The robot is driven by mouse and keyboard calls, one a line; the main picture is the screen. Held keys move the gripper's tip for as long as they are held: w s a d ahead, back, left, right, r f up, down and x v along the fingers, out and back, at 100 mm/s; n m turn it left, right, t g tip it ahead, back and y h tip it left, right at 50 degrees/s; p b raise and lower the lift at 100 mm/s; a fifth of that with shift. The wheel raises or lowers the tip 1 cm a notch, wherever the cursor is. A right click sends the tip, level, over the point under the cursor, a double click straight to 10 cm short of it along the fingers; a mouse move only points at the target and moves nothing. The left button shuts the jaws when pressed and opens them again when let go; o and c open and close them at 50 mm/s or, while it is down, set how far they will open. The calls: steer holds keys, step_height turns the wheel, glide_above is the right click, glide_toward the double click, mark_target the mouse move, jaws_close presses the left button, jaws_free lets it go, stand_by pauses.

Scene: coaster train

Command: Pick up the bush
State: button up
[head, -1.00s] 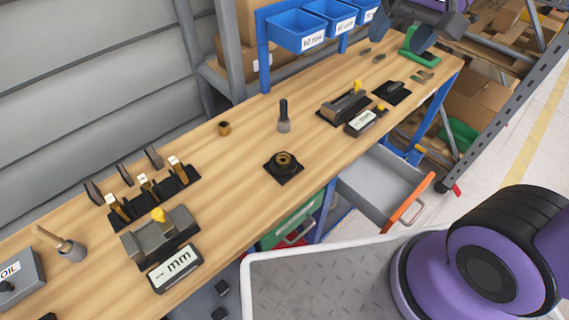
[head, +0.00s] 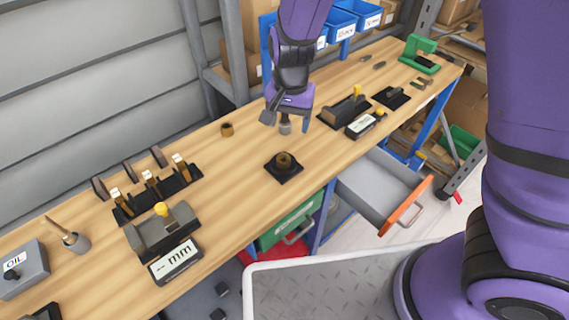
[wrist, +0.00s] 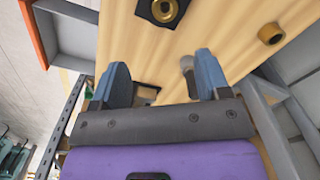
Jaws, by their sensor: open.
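A small bronze bush (head: 227,129) stands on the wooden bench, left of my gripper (head: 287,118). It also shows in the wrist view (wrist: 271,33), at upper right, outside the fingers. A second brass ring (head: 284,160) sits on a black square base (head: 291,174) nearer the bench's front edge; in the wrist view this ring (wrist: 164,10) is at the top. My gripper (wrist: 161,65) is open with nothing held, over the bench near a grey cylindrical holder (head: 285,128). The gripper partly hides the holder in the head view.
A rack of tools with wooden handles (head: 160,190), a grey gauge block (head: 162,230) and a display (head: 176,261) stand at left. More fixtures (head: 345,110) stand to the right. An open drawer (head: 385,185) juts out in front. Bare bench surrounds the bush.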

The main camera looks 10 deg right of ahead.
steer(key=f, duration=0.2)
glide_above(284, 156)
steer(key=f, duration=0.4)
steer(key=shift+s+d+f, duration=0.25)
steer(key=shift+s+d, duration=0.05)
steer(key=shift+s, duration=0.1)
steer(key=shift+s+a+f, duration=0.1)
steer(key=shift+a+f, duration=0.1)
steer(key=shift+f, duration=1.15)
steer(key=shift+s+a+f, duration=0.1)
steer(key=shift+a+f, duration=0.1)
steer(key=shift+f, duration=1.15)
steer(key=c, duration=1.1)
